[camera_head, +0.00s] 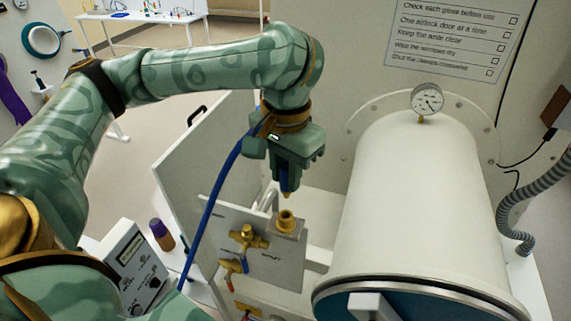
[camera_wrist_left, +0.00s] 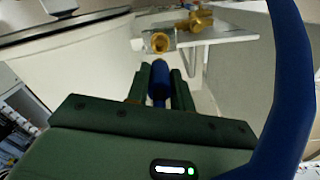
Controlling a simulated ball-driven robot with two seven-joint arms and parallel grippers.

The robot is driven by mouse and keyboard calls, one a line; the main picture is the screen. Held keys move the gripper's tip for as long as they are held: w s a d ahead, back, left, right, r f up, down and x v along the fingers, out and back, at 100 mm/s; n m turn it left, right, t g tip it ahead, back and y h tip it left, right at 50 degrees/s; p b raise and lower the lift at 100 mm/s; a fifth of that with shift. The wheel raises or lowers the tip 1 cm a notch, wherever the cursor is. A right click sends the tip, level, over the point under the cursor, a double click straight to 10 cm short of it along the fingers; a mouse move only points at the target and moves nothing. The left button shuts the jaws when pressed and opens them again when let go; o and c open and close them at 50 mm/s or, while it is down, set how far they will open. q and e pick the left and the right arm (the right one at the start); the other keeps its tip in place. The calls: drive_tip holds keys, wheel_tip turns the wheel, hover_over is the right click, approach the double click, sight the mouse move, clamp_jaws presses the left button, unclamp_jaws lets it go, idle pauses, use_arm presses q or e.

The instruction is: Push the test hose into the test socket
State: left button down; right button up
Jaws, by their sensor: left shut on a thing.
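The test hose is a blue hose (camera_head: 212,205) that loops down from my left wrist past the panel. My left gripper (camera_head: 286,186) points down and is shut on the hose end, which shows as a blue plug (camera_wrist_left: 159,80) between the fingers in the left wrist view. The brass test socket (camera_head: 287,220) stands upright on a grey block just below the fingertips, with its open mouth facing up. In the left wrist view the socket (camera_wrist_left: 159,43) is just beyond the hose end, with a gap between them. My right gripper is not in view.
Brass valves (camera_head: 247,238) sit on the panel left of the socket. A large white cylinder (camera_head: 418,205) with a gauge (camera_head: 427,100) stands to the right. A grey control box (camera_head: 130,265) and a purple-capped bottle (camera_head: 161,234) are at lower left.

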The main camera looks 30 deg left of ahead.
sight(285, 189)
use_arm(q)
drive_tip(key=f, duration=0.2)
drive_tip(key=shift+s+f, duration=0.2)
drive_tip(key=shift+f, duration=0.2)
drive_tip(key=shift+w+f, duration=0.1)
drive_tip(key=shift+f, duration=0.55)
drive_tip(key=shift+f, duration=1.55)
idle(1.1)
drive_tip(key=c, duration=1.1)
unclamp_jaws()
drive_tip(key=shift+c, duration=0.2)
